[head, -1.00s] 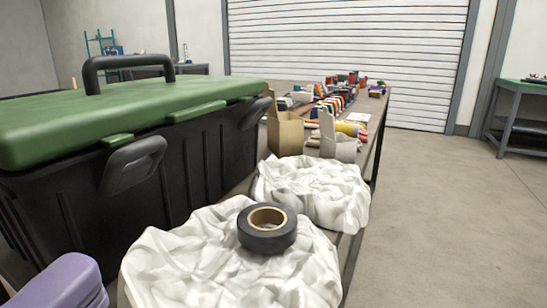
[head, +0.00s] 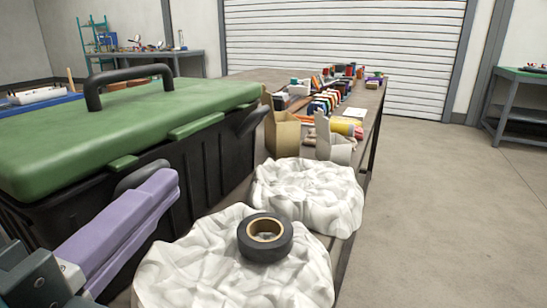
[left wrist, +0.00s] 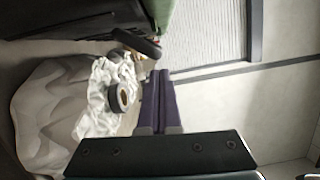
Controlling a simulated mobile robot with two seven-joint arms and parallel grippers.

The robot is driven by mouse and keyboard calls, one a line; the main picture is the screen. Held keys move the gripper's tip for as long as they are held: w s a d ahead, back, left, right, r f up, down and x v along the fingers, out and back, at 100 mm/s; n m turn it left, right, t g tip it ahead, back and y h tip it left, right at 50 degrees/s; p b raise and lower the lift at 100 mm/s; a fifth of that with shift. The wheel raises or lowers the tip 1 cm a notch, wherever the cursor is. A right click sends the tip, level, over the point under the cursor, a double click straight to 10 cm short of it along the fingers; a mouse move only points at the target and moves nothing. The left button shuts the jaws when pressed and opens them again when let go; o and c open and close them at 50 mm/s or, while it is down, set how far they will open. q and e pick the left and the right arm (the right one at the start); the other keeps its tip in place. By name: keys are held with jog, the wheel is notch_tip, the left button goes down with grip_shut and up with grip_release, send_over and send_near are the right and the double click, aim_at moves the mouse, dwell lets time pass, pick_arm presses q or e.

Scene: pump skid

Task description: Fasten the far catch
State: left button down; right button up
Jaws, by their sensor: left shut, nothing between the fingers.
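A black box (head: 205,165) with a green lid (head: 130,125) stands on the left of the bench, its lid down. The far catch (head: 252,121) is a black lever at the far end of the front wall and stands out from it. The near catch (head: 138,178) also stands out and is partly hidden behind my left gripper (head: 172,182). That gripper has purple fingers, shut and empty, in front of the box's near part, well short of the far catch. The fingers show in the left wrist view (left wrist: 158,75), with a black catch (left wrist: 137,42) beyond; I cannot tell which. My right gripper is out of view.
White crumpled cloths (head: 305,195) lie along the front of the box, with a black tape roll (head: 265,237) on the nearer one. Cardboard boxes (head: 283,132) and small goods stand farther along the bench. The floor on the right is clear.

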pick_arm(q)
jog(key=shift+w+a, duration=0.15)
jog(key=shift+a, duration=0.15)
jog(key=shift+r, duration=0.1)
jog(key=shift+r+n+p, duration=0.15)
jog(key=shift+n+p, duration=0.15)
jog(key=shift+p, duration=0.15)
jog(key=shift+a+r+n+p, duration=0.15)
jog(key=shift+n+p, duration=0.15)
jog(key=shift+p, duration=0.1)
